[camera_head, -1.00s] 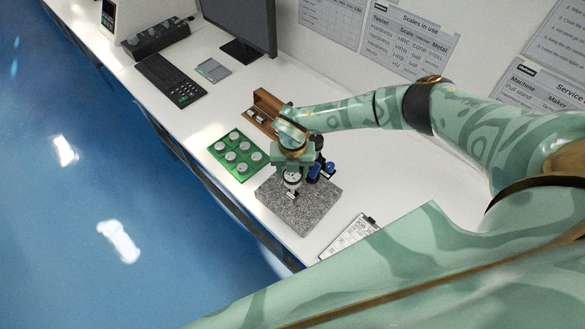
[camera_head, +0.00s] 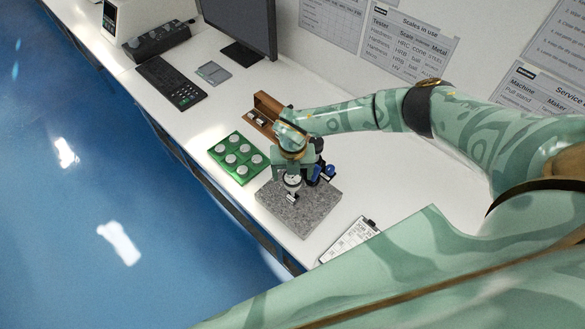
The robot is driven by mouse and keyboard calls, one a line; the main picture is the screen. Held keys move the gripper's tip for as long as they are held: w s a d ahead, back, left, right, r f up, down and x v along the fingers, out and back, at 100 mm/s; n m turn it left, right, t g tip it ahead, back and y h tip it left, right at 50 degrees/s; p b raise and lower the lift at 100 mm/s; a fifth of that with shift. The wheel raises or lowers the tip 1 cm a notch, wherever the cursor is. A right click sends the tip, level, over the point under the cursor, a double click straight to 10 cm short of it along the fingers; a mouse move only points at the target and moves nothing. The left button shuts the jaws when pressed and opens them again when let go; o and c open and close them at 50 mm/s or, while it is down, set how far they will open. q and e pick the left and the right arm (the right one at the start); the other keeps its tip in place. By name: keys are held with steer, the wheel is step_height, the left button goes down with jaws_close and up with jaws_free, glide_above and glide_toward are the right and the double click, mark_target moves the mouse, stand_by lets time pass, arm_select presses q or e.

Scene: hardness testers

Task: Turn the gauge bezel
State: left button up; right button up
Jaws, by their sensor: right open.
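The gauge (camera_head: 292,181) is small and round with a pale face, and it stands over the grey speckled granite plate (camera_head: 310,212). My right gripper (camera_head: 291,178) is over the gauge, pointing down, with its fingers around or beside the bezel; I cannot tell whether they touch it. It is open. The wrist hides the upper part of the gauge and most of its stand. Blue parts (camera_head: 326,172) of the stand show just right of the gripper. My left gripper is not in view.
A green tray (camera_head: 240,176) with several round pale discs lies left of the granite plate. An open brown wooden case (camera_head: 266,108) stands behind. A clipboard (camera_head: 350,240) lies to the right.

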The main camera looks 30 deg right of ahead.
mark_target(292, 177)
step_height(292, 177, up, 16)
steer(key=shift+r, duration=0.15)
stand_by(0.6)
